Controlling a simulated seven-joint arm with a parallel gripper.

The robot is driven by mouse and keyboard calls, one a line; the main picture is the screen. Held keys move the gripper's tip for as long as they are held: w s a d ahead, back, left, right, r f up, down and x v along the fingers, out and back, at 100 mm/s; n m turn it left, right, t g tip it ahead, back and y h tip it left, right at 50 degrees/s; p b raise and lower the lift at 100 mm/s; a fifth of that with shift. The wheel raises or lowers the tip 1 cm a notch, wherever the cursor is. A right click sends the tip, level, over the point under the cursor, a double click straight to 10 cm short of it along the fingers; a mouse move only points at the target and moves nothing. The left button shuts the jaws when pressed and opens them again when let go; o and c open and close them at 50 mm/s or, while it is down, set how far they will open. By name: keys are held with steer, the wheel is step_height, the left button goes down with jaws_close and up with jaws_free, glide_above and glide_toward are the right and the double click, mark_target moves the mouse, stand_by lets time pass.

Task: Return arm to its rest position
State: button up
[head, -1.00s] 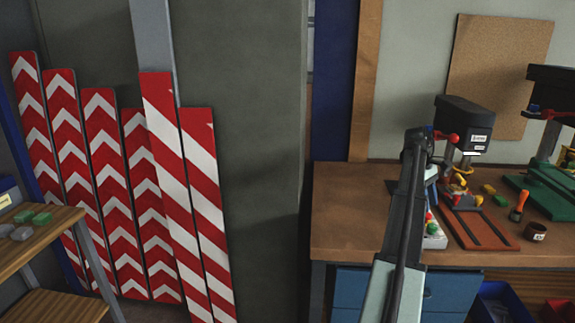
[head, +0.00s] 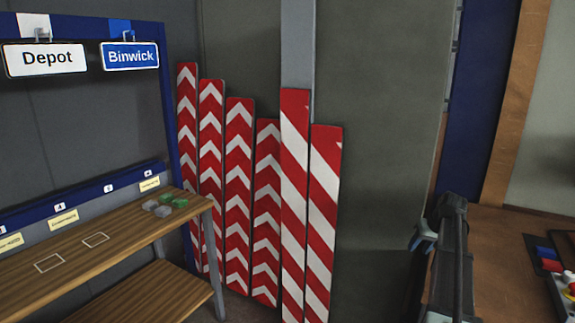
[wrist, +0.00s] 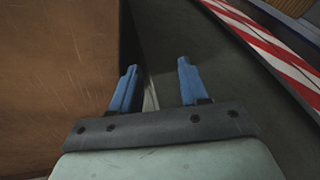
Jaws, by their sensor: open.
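My gripper (wrist: 158,88) shows in the wrist view with two blue fingers spread apart and nothing between them. In the head view my arm rises at the lower right, and a bit of a blue finger (head: 425,240) shows beside it, in front of the grey wall and left of the brown workbench (head: 505,255). In the wrist view the workbench's brown side (wrist: 60,80) fills the left, and the dark floor or wall lies beyond the fingers.
Several red-and-white striped boards (head: 238,195) lean on the grey wall. At left is a wooden shelf (head: 120,235) with small green and grey blocks (head: 165,205). Above it hang a white "Depot" sign (head: 46,58) and a blue "Binwick" sign (head: 131,57).

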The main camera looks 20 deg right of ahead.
steer(key=s+a+f+n+g+y, duration=0.1)
steer(key=s+a+f+g, duration=0.15)
steer(key=a+f, duration=1.35)
steer(key=s+a+f+g+y, duration=0.15)
steer(key=s+a+f, duration=0.25)
steer(key=a+f, duration=1.2)
steer(key=s+a+f+n+g+h, duration=0.1)
steer(key=s+a+f+g, duration=0.1)
steer(key=s+a+f, duration=0.45)
steer(key=s+a+f+g+h, duration=0.1)
steer(key=s+a+f+g, duration=0.15)
steer(key=s+f, duration=0.65)
steer(key=s+a+f+n+g, duration=0.1)
steer(key=s+a+f, duration=0.1)
steer(key=s, duration=0.7)
steer(key=s+a+f+n+g+h, duration=0.1)
steer(key=s+a, duration=0.3)
steer(key=s, duration=0.6)
steer(key=shift+s+a+f, duration=0.2)
steer(key=shift+a+f, duration=0.05)
steer(key=shift+f, duration=0.25)
